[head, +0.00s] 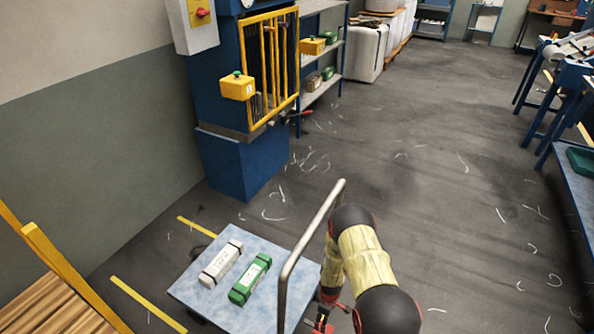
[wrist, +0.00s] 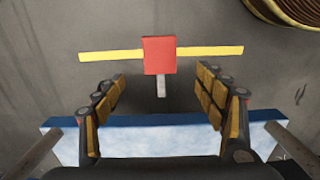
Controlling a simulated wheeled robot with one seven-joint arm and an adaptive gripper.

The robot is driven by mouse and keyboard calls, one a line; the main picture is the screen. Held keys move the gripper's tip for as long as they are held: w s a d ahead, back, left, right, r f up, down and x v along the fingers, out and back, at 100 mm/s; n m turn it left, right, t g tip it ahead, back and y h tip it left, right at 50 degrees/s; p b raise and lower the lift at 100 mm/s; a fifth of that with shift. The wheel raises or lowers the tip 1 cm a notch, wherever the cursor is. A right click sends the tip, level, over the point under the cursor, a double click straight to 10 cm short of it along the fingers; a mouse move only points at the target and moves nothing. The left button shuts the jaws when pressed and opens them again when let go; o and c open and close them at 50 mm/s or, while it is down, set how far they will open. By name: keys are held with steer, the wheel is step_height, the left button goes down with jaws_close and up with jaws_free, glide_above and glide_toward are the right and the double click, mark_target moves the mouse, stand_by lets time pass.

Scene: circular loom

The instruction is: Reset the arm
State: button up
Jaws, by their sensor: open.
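My gripper (wrist: 163,82) is open in the wrist view, its two fingers with yellow pads spread wide apart. Nothing is between the pads that I can see as held. Beyond the fingertips, a red block (wrist: 160,55) with a short grey stub shows in front of a yellow bar (wrist: 210,51); I cannot tell whether it is near or far. In the head view my arm, with black joints and a yellowish sleeve, bends down at the lower right of the cart (head: 205,295), beside its metal handle (head: 300,245). The fingers are not clear there.
A white box (head: 222,263) and a green box (head: 251,279) lie on the cart. A blue machine (head: 240,165) with a yellow guard stands behind it. A wooden pallet (head: 45,300) is at lower left, blue benches (head: 575,185) at right. A coil (wrist: 290,12) shows in the wrist view.

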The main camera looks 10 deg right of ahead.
steer(key=s+r+m+g, duration=0.3)
steer(key=s+m, duration=0.1)
steer(key=s, duration=0.6)
step_height(320, 180, up, 38)
steer(key=s+m+p, duration=0.2)
steer(key=m, duration=0.4)
steer(key=s+r+t+p, duration=0.1)
steer(key=s+r+t, duration=0.2)
steer(key=r, duration=0.8)
steer(key=s+r+t+p, duration=0.1)
steer(key=s+r, duration=0.4)
steer(key=r, duration=0.6)
steer(key=s+r+t+p, duration=0.1)
steer(key=s+r+t, duration=0.3)
steer(key=r, duration=0.8)
steer(key=shift+s+a+m+t, duration=0.3)
steer(key=shift+s+a+m, duration=0.1)
steer(key=shift+s+a, duration=0.05)
steer(key=shift+r, duration=0.1)
steer(key=shift+c, duration=0.2)
